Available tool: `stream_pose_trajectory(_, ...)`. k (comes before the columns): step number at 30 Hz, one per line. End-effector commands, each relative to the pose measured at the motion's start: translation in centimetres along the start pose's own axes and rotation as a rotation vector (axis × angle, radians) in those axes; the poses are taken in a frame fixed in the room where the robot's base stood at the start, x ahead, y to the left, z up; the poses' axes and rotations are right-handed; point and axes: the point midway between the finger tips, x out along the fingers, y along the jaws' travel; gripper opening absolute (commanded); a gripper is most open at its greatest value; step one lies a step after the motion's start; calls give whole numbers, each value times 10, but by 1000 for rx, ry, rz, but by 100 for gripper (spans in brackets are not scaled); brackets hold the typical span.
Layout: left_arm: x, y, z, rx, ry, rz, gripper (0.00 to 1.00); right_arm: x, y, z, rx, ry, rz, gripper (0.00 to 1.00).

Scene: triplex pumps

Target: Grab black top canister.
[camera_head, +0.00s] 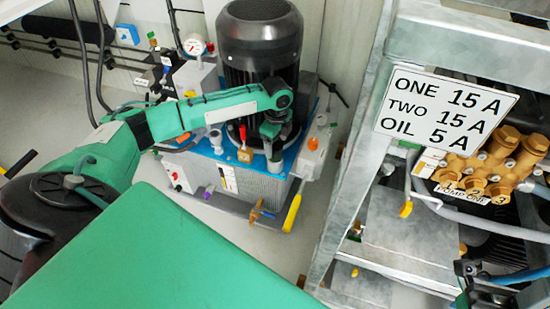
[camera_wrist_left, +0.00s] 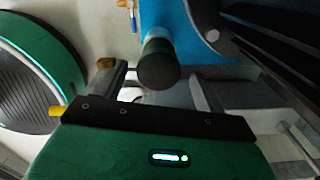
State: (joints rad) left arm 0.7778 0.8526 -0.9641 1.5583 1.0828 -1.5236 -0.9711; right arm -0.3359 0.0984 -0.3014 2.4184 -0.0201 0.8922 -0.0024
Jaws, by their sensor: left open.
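The black top canister (camera_wrist_left: 158,66) shows in the left wrist view as a short cylinder with a dark round top, standing over the blue surface. My left gripper (camera_wrist_left: 160,82) is open, with one finger on each side of the canister in that picture. I cannot tell whether either finger touches it. In the head view my left gripper (camera_head: 273,133) points down over the front of the pump unit. The pale body of the canister (camera_head: 275,165) shows just below it, its top hidden by the gripper. My right gripper is not clearly in view.
A large black motor (camera_head: 259,40) stands close behind the gripper. A yellow-capped valve (camera_head: 245,154) and a white cup-like fitting (camera_head: 215,138) are to the left. A yellow handle (camera_head: 292,212) is in front. A metal frame with a sign (camera_head: 445,108) stands at right.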

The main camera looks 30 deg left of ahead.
Motion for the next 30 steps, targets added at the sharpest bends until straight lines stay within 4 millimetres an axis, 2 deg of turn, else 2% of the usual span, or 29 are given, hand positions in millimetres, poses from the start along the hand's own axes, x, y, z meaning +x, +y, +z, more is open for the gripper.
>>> stream_pose_trajectory(1,12,2,2,-1,-1,2,72,-3,0,0,-1,19,-3,0)
stream_pose_trajectory(6,36,3,5,0,0,2,72,2,0,-2,-3,59,-11,0)
stream_pose_trajectory(14,40,3,5,1,-1,0,72,6,0,-3,-3,67,-12,0)
stream_pose_trajectory(15,40,3,5,1,-1,0,70,6,0,-3,-3,67,-12,0)
stream_pose_trajectory(23,40,3,5,0,-1,0,19,6,0,-3,-2,65,-12,0)
stream_pose_trajectory(30,39,3,5,0,-1,0,19,6,0,-3,-2,65,-12,0)
